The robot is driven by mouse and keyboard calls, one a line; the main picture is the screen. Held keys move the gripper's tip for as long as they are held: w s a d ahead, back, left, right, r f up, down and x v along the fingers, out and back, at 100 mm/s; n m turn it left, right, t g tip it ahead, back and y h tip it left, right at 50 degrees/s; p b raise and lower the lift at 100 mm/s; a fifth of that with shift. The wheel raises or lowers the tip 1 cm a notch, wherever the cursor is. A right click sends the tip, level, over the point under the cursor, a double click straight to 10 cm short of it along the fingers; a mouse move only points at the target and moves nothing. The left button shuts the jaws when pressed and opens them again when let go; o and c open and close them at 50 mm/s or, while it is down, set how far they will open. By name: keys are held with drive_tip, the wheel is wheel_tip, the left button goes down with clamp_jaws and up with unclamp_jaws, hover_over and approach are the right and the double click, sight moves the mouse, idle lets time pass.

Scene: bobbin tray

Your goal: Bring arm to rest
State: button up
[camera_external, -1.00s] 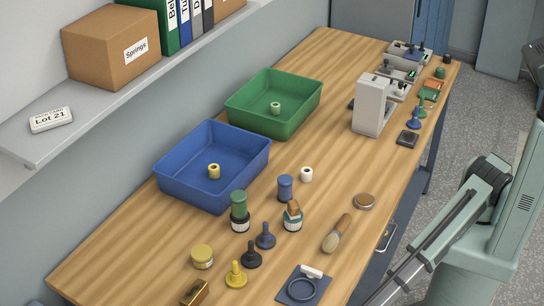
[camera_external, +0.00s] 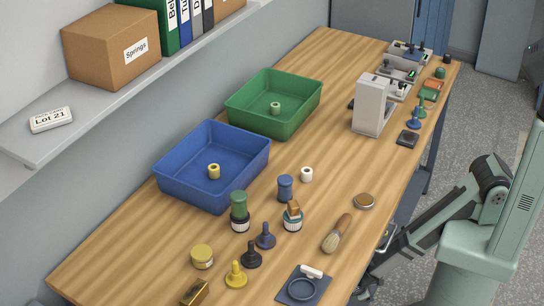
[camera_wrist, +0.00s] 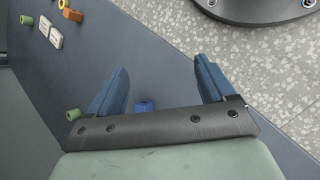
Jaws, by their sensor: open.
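My gripper (camera_wrist: 158,82) shows in the wrist view with its two blue fingers spread wide apart and nothing between the tips. It faces speckled floor and a blue-grey surface. In the external view my arm is folded down at the right, beside the bench's front edge, and its far end (camera_external: 364,288) is low near the bottom of the picture. The fingers are not clear there. The blue tray (camera_external: 166,190) has a yellow bobbin (camera_external: 214,171) in it. The green tray (camera_external: 240,116) has a green bobbin (camera_external: 275,108) in it.
On the wooden bench (camera_external: 125,245) a white bobbin (camera_external: 306,174), a blue spool (camera_external: 285,188), a brush (camera_external: 337,233), stamps and a dark pad (camera_external: 302,290) stand near the front. The wrist view shows small green, orange and white items (camera_wrist: 70,14) on the blue-grey surface.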

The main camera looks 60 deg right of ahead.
drive_tip(key=s+d+r+m+g+y, duration=0.5)
drive_tip(key=s+d+r+m+y, duration=0.2)
drive_tip(key=s, duration=0.5)
wheel_tip(320, 180, up, 2)
drive_tip(key=shift+s+d+r+m, duration=0.1)
drive_tip(key=shift+s+d+m, duration=0.15)
drive_tip(key=shift+d, duration=0.75)
